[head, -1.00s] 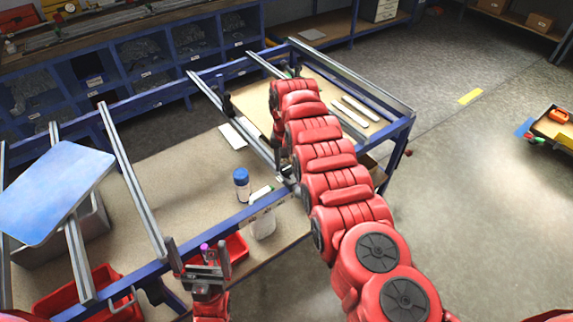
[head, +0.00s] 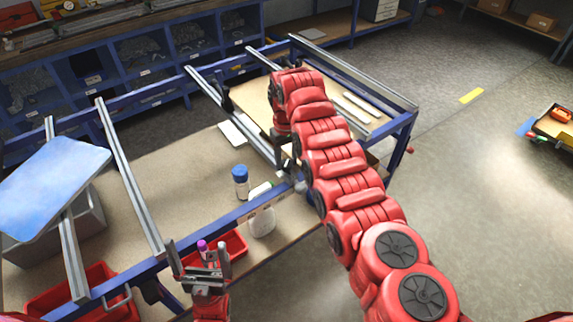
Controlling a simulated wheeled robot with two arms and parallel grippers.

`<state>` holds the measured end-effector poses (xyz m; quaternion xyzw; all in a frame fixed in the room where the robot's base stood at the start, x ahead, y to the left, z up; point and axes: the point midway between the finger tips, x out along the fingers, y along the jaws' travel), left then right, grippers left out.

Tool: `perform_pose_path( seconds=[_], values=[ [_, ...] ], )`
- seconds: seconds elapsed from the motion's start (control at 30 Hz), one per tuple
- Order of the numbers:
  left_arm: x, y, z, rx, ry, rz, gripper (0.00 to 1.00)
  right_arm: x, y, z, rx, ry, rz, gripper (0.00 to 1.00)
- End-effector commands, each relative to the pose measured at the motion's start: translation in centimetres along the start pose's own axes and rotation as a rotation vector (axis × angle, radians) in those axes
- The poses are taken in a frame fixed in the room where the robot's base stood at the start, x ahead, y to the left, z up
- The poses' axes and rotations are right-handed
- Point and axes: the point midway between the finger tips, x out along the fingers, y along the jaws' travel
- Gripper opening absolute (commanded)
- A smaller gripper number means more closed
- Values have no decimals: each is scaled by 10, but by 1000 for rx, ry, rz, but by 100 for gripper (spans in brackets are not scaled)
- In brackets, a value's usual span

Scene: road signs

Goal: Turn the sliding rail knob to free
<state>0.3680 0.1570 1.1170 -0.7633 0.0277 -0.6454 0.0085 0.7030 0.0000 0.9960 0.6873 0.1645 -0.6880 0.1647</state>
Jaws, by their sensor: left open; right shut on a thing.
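The sliding rail (head: 240,115) is a grey metal bar running across the blue table frame, with a dark bracket (head: 224,92) near its far end. My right arm reaches over the table. Its gripper (head: 284,140) points down beside the near part of this rail and is shut on the rail knob. The wrist hides most of the fingers and the knob, so I cannot tell how the knob is turned. My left gripper (head: 198,254) is open and empty, upright at the frame's near edge beside a red bin.
A blue-topped bottle (head: 240,182) and a white spray bottle (head: 262,215) stand near the front beam. A blue sign plate (head: 50,185) lies across the left rails. Red bins (head: 232,246) sit at the front. Open floor lies to the right.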

Motion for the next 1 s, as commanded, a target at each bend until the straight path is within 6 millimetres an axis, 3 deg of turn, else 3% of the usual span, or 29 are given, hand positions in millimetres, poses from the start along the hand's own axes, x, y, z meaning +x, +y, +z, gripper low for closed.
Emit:
perform_pose_path(
  seconds=[0.1, 0.33, 1.0],
  values=[
    [-21, 1, 4, 0, 0, 0, 100, 6, 1, -1, -107, 3, 1, 0],
    [-40, 2, 7, 0, 0, 0, 100, 3, 1, 0, -326, 2, 1, 0],
    [-45, 2, 8, 0, 0, 0, 100, 0, 0, 0, -858, 1, 0, 0]
  ],
)
